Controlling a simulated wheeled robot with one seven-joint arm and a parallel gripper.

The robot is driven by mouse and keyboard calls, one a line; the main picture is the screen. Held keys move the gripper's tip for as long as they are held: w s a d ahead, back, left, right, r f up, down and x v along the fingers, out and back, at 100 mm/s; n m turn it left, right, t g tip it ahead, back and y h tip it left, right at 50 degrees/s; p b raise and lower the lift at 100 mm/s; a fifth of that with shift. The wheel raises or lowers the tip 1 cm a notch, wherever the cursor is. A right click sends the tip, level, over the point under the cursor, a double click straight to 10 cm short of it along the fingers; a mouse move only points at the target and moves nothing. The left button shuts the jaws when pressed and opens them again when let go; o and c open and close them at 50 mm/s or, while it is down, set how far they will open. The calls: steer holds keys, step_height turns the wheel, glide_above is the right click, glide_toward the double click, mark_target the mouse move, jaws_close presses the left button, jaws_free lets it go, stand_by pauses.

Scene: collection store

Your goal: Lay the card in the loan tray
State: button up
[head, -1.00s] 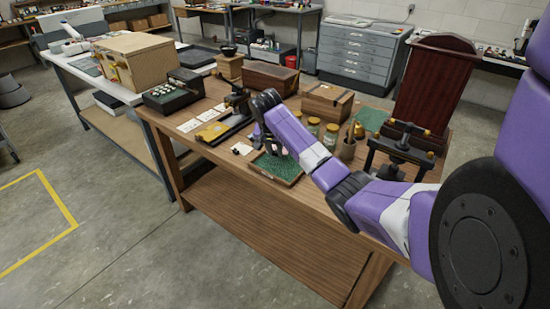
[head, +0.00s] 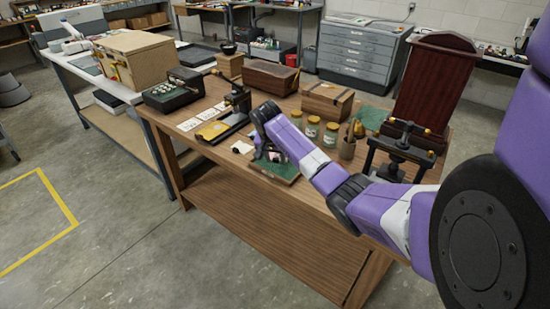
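The green-lined tray (head: 284,173) with a thin wooden rim lies near the front edge of the wooden table; I take it as the loan tray. My gripper (head: 268,157) points down at the tray's back left part, low over it. My wrist and forearm hide part of the tray, and the fingers are too small and dark to show their opening or any hold. A small white card-like piece (head: 241,147) lies just left of the tray. Several white cards (head: 188,125) lie in a row farther left. I cannot tell which is the task's card.
A black and yellow device (head: 213,130) stands left of the tray. Jars (head: 312,127), a brown pot (head: 347,149) and a black press (head: 402,150) stand to the right. Wooden boxes (head: 327,101) stand behind. The floor in front is clear.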

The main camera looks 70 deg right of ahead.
steer(key=shift+r, duration=0.1)
steer(key=v, duration=1.2)
